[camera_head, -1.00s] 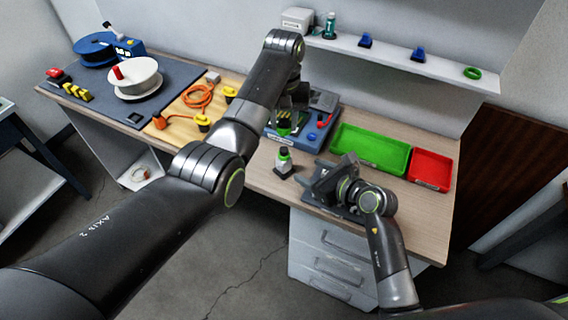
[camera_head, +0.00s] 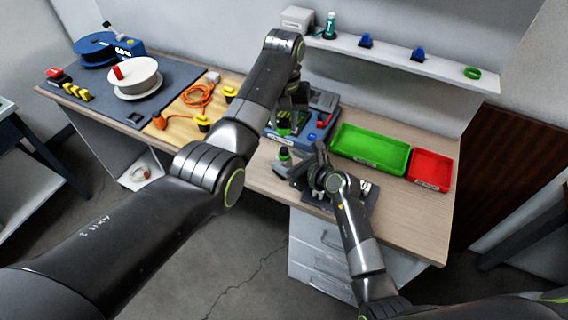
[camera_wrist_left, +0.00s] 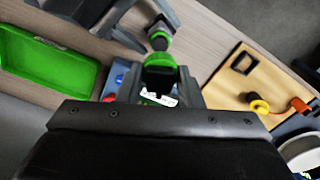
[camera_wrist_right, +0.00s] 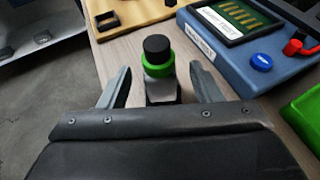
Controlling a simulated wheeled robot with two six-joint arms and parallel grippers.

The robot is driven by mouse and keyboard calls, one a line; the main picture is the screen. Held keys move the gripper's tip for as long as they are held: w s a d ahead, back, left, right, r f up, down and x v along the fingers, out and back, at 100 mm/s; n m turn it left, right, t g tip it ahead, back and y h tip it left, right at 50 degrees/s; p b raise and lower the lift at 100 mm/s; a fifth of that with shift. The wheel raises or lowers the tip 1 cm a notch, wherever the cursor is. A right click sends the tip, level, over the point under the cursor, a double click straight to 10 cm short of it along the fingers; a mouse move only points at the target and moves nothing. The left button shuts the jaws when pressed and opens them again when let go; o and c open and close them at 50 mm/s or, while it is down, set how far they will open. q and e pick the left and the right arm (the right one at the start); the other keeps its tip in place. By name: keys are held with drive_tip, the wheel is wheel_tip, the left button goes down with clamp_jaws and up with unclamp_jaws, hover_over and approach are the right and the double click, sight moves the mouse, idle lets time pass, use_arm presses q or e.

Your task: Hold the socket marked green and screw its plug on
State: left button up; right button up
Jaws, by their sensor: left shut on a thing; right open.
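My left gripper (camera_head: 287,122) is shut on the green-marked socket, above the blue test station. In the left wrist view the socket (camera_wrist_left: 159,62) shows a green band and a black part between the fingers; the arm largely hides it in the head view. The plug (camera_wrist_right: 158,58), with a black top, green ring and grey body, stands upright on the table in front of the station. It also shows in the head view (camera_head: 284,155). My right gripper (camera_wrist_right: 160,86) is open, its fingers on either side of the plug; contact is not visible.
The blue station (camera_wrist_right: 235,50) holds a board and buttons close behind the plug. A green tray (camera_head: 370,148) and a red tray (camera_head: 430,170) stand to the right. A wooden board with orange cable (camera_head: 185,105) lies left. A shelf (camera_head: 440,75) runs above.

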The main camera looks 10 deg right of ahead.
drive_tip(key=shift+x, duration=1.3)
clamp_jaws()
